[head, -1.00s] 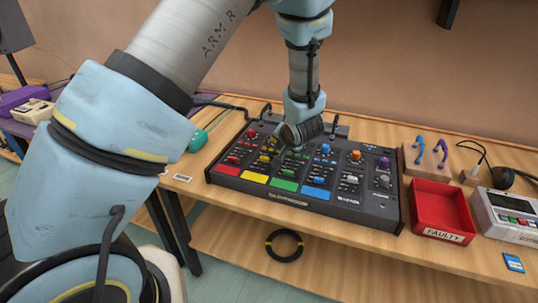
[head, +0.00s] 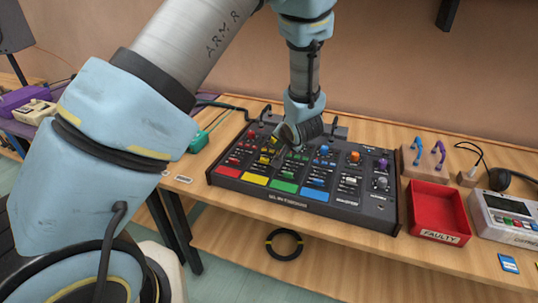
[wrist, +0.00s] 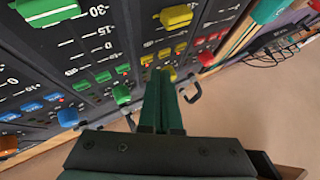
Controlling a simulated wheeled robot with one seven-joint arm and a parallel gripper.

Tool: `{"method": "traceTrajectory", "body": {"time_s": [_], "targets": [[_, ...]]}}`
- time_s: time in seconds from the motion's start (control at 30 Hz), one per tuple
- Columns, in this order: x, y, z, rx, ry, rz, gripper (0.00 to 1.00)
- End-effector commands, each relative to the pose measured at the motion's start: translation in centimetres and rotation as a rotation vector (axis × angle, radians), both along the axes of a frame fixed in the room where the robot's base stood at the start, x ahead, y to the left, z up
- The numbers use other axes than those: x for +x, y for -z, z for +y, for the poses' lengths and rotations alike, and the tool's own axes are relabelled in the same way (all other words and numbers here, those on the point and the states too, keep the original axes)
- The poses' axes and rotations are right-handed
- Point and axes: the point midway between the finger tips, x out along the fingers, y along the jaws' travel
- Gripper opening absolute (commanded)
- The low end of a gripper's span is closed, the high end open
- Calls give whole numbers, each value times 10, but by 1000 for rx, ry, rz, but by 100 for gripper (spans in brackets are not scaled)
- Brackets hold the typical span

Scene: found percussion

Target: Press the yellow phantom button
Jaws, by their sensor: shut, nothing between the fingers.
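The mixer (head: 325,207) lies on the wooden bench, with red, yellow, green and blue channel strips. My gripper (head: 281,156) is over its yellow and green strips. In the wrist view my gripper (wrist: 163,76) is shut and empty, its fingertips beside the round yellow knob (wrist: 169,74). A row of small yellow buttons (wrist: 164,53) sits just beyond the tips, with a yellow fader cap (wrist: 176,16) farther off. I cannot read which yellow button is the phantom one. I cannot tell whether the fingertips touch the panel.
Red knobs and buttons (wrist: 205,58) lie right of the fingers in the wrist view, green ones (wrist: 122,93) left. A black handle (wrist: 190,93) stands close to the fingers. A red "FAULTY" tray (head: 440,209) stands right of the mixer.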

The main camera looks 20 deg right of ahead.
Motion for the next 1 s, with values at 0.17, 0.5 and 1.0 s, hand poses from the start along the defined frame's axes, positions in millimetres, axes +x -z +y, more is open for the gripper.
{"method": "traceTrajectory", "body": {"time_s": [0.17, 0.5, 1.0], "targets": [[0, -3, 0, 0, 0, 0, 0], [0, -32, 0, -1, 1, -1, 0], [0, -61, 0, 0, 0, 0, 0]]}}
